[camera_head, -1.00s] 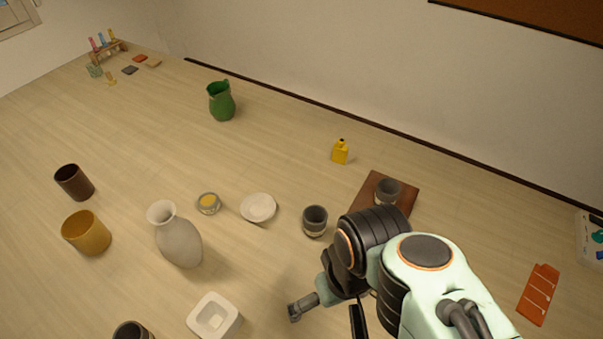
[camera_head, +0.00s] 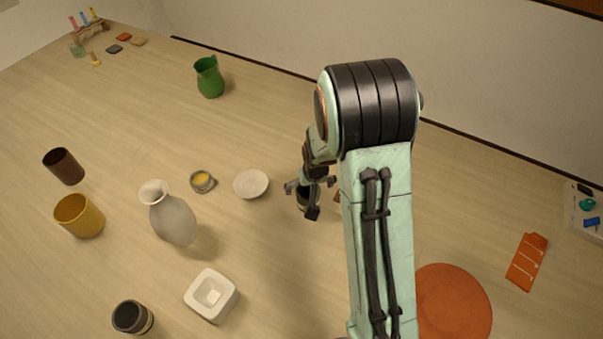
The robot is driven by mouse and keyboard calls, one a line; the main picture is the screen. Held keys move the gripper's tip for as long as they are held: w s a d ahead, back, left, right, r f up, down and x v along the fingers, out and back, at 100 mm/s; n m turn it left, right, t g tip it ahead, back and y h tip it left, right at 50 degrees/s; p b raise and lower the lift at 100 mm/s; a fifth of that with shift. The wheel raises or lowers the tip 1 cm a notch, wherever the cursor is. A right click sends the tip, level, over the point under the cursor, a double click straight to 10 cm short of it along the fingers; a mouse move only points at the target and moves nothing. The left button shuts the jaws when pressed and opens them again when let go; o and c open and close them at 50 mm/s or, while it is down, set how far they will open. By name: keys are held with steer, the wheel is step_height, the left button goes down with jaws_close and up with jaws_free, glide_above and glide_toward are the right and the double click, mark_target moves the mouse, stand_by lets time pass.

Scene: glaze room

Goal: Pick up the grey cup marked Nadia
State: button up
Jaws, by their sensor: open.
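A grey cup (camera_head: 302,197) stands on the table right of the white bowl, mostly hidden by my gripper. My gripper (camera_head: 311,198) is open, with its fingers spread over and around this cup; I cannot tell if they touch it. Another dark grey cup (camera_head: 132,317) with a pale band stands at the lower left, apart from my gripper. The grey cup that showed earlier on the brown board is hidden behind my arm. No name can be read on any cup.
A white bowl (camera_head: 251,183), small yellow-filled dish (camera_head: 202,181), grey vase (camera_head: 173,218) and white square dish (camera_head: 211,295) stand left of my gripper. A brown board (camera_head: 337,196) barely shows beside my arm. An orange disc (camera_head: 453,302) lies at the lower right.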

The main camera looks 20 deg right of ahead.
steer(key=x, duration=0.6)
steer(key=c, duration=1.3)
